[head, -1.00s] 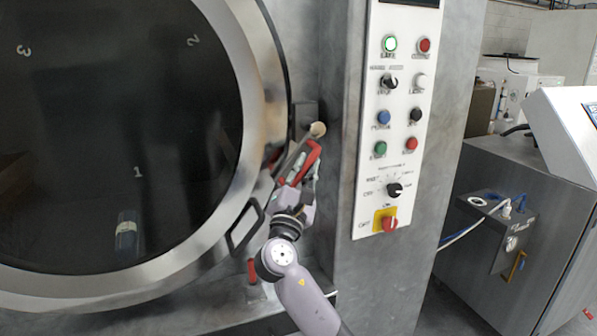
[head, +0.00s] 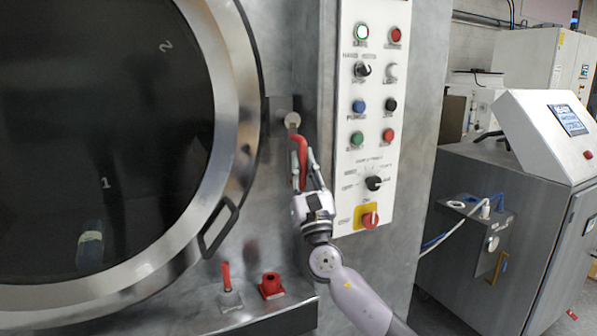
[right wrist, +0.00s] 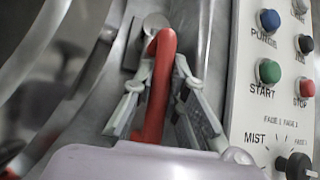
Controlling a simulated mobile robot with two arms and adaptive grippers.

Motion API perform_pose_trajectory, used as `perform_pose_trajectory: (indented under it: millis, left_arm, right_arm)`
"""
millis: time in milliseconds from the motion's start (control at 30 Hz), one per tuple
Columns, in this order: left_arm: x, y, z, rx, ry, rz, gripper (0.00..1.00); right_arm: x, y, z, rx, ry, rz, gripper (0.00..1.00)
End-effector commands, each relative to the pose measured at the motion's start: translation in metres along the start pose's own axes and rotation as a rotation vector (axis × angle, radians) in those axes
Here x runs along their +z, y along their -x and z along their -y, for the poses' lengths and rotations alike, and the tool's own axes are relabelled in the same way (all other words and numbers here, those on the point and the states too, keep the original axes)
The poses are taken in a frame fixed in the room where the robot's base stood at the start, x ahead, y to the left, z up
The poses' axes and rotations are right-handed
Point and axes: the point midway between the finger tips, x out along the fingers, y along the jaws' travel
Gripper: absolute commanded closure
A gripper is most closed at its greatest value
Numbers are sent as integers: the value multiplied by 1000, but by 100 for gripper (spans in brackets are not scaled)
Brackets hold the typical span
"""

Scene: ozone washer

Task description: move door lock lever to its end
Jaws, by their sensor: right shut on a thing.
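The door lock lever has a red handle (head: 300,152) on a round metal pivot (head: 292,119), between the round door and the control panel. It hangs nearly straight down. My right gripper (head: 304,168) comes from below and is shut on the red handle. In the right wrist view the red handle (right wrist: 160,75) stands between the two fingers of my right gripper (right wrist: 163,82), its bent top near the pivot (right wrist: 155,22). The lower handle is partly hidden by my gripper body. My left gripper is out of view.
The round door (head: 240,110) with its loop handle (head: 219,228) is to the left. The control panel (head: 350,190) with knobs is close on the right. Below, a ledge (head: 245,318) bears a small red lever (head: 226,275) and a red block (head: 270,286).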

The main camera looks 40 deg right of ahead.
Motion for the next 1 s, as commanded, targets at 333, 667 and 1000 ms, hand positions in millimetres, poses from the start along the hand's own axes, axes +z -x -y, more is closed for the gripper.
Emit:
perform_pose_trajectory:
  millis: [333, 667, 1000]
  left_arm:
    - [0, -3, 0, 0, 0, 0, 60]
    - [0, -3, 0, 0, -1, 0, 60]
    - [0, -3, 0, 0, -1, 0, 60]
  right_arm:
    - [-2, 1, 0, 19, 21, 0, 100]
    - [-2, 1, 1, 17, 20, 1, 77]
    - [-1, 0, 1, 15, 17, 3, 65]
